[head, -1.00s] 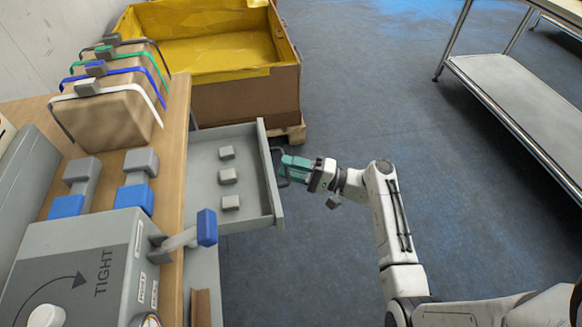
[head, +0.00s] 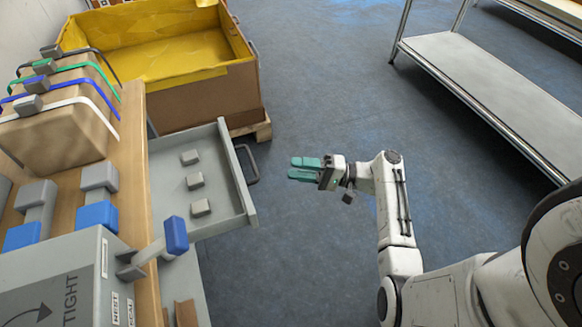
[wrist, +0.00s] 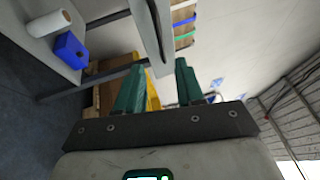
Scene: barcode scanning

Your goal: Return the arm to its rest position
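My gripper (head: 306,169) has teal fingers and hangs over the blue floor, to the right of the open drawer. It is apart from the drawer's dark handle (head: 247,164). In the wrist view my gripper (wrist: 158,85) shows its two fingers spread with nothing between them. My white arm (head: 393,205) reaches up from the lower right, bent at the elbow.
A cardboard bin with yellow lining (head: 190,100) stands on a pallet behind the drawer. A machine with a blue-tipped lever (head: 176,235) is at the lower left. A metal shelf cart (head: 490,90) stands at the right. The floor between is clear.

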